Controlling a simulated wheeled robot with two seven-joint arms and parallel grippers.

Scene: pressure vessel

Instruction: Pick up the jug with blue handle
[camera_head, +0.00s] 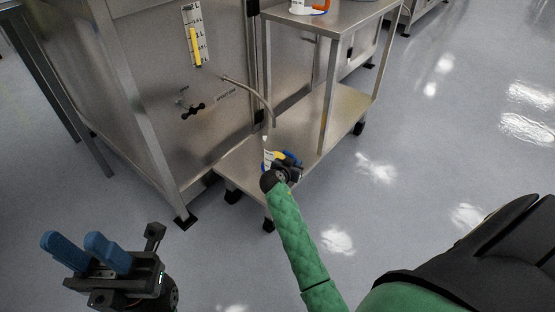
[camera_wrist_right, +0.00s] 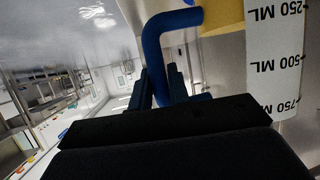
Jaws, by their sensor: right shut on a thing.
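The jug with the blue handle (camera_head: 267,157) is low at the cart's near end, below a curved metal pipe, mostly hidden by my right gripper. In the right wrist view its blue handle (camera_wrist_right: 153,62) passes between my right gripper's fingers (camera_wrist_right: 164,88), which are shut on it. The white jug wall with millilitre marks (camera_wrist_right: 273,62) is at the right there, with a yellow patch beside it. My right gripper (camera_head: 287,163) also shows in the head view. My left gripper (camera_head: 86,250) has blue fingers held apart, empty, at the lower left, away from the jug.
A steel vessel cabinet (camera_head: 100,80) with a gauge and black valve knob (camera_head: 193,110) stands left of the cart. The curved pipe (camera_head: 262,101) hangs over the cart's lower shelf (camera_head: 316,112). A white jug with an orange handle (camera_head: 308,7) stands on the upper shelf. Floor at right is clear.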

